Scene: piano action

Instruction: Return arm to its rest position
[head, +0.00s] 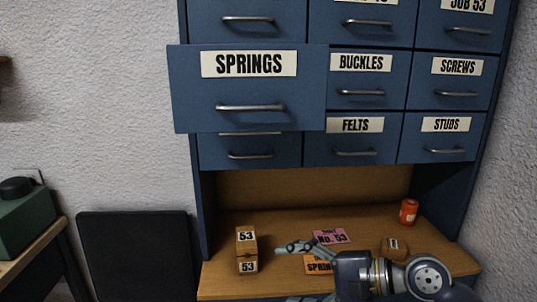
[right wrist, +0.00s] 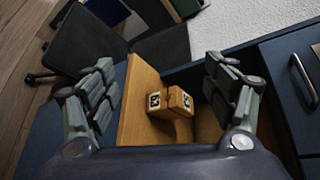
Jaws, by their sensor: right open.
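My right gripper (head: 288,274) reaches in from the lower right over the wooden desktop, low in the head view. Its jaws are open, with wide-spread fingers. The right wrist view shows both fingers (right wrist: 160,80) with nothing held between them. A wooden block (head: 247,250) labelled 53 sits on the desktop to the left of the gripper. This block (right wrist: 172,103) shows between and beyond the fingers in the wrist view, apart from them. My left gripper is not in view.
The SPRINGS drawer (head: 250,88) stands pulled out above the desktop. Other drawers, such as FELTS (head: 352,138), look shut. On the desktop (head: 222,279) are a pink card (head: 332,236), an orange card (head: 318,265), a red can (head: 408,212) and a brown item (head: 394,248). A dark chair (head: 135,255) stands left.

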